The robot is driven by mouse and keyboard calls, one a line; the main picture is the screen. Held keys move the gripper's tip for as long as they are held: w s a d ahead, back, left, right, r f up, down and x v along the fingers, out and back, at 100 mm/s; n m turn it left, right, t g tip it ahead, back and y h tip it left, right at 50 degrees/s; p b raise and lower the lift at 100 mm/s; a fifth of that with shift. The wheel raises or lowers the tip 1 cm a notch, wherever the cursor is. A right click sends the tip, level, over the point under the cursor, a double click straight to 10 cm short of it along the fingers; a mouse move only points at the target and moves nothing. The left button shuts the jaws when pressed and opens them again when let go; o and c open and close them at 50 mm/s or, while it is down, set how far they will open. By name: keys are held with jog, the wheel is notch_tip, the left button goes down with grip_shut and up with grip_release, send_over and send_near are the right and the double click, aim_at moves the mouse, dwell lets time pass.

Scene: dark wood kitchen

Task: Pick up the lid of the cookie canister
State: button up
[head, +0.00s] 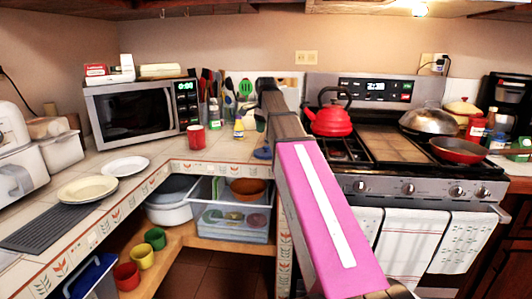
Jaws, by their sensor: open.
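I cannot pick out a cookie canister for certain. A cream, domed lid with a knob (462,106) tops a red-based pot at the back right of the stove. A small flat blue round thing (262,153) lies on the counter corner, partly hidden by my arm; I cannot tell whether it is a lid. My arm, with a pink link and dark brown parts, reaches from the bottom middle toward the back counter. My gripper does not show, and the arm hides part of the counter behind it.
A red kettle (331,117), a covered metal pan (428,121) and a red frying pan (459,150) stand on the stove. Utensils (211,90) stand behind the corner.

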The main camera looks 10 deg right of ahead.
aim_at(266, 151)
jog(key=shift+s+f, duration=0.1)
jog(key=shift+f, duration=3.25)
jog(key=c, duration=1)
